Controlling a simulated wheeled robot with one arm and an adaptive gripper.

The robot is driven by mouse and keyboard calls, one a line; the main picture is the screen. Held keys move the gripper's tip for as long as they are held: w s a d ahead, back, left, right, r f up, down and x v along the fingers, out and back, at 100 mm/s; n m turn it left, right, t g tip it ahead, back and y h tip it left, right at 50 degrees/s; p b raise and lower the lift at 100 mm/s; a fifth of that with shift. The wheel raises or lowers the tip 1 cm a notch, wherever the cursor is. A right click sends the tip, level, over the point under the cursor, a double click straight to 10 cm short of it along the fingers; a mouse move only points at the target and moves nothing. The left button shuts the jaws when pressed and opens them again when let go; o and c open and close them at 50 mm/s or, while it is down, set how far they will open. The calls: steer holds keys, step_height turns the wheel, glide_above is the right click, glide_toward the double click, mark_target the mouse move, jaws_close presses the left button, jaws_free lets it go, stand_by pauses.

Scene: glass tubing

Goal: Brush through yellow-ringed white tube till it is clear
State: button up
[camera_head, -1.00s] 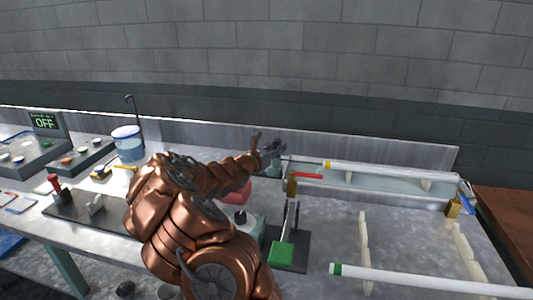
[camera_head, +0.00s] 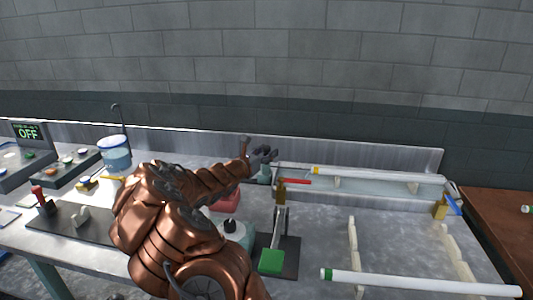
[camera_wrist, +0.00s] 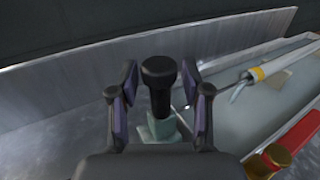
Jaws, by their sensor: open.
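The white tube with a yellow ring (camera_head: 385,175) lies across supports in a long trough at the back right of the bench in the head view. Its yellow-ringed end (camera_wrist: 256,74) shows at right in the wrist view, with a pale tapered tip and a thin rod at its mouth. My gripper (camera_head: 268,153) is just left of that end. In the wrist view my gripper (camera_wrist: 158,92) is open, its fingers on either side of a black knobbed handle (camera_wrist: 158,70). The handle rises above a teal block (camera_wrist: 160,130). I cannot tell whether the fingers touch it. No brush bristles are distinguishable.
A red-lever valve (camera_head: 293,181) and a blue-lever valve (camera_head: 453,205) stand at the trough's ends. A green-ringed white tube (camera_head: 420,283) lies in front. A metal backsplash (camera_head: 400,157) runs behind.

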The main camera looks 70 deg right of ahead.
step_height(320, 180, up, 10)
stand_by(0.5)
stand_by(0.5)
steer(key=w+a+r+m+y+p, duration=0.1)
steer(key=a+r+m+y, duration=0.1)
steer(key=a+m, duration=0.5)
steer(key=w+a+r+m+y+p, duration=0.1)
steer(key=a+m, duration=0.2)
steer(key=a, duration=0.7)
steer(key=a+f+m+t+y+p, duration=0.15)
steer(key=a+f+y, duration=0.3)
steer(key=a, duration=0.85)
steer(key=w+a+f+m+t+y, duration=0.1)
steer(key=a+f+t+y, duration=0.3)
steer(key=a, duration=1)
steer(key=a+f+m+g+y, duration=0.1)
steer(key=a+f+m+y, duration=0.3)
steer(key=a, duration=0.9)
steer(key=s+a+f+n+y, duration=0.1)
steer(key=s+a, duration=0.3)
steer(key=a, duration=0.7)
steer(key=shift+f+n+p, duration=0.35)
steer(key=shift+f+n, duration=0.35)
steer(key=shift+n, duration=0.15)
steer(key=shift+s, duration=0.1)
steer(key=shift+c, duration=0.6)
steer(key=shift+d, duration=0.15)
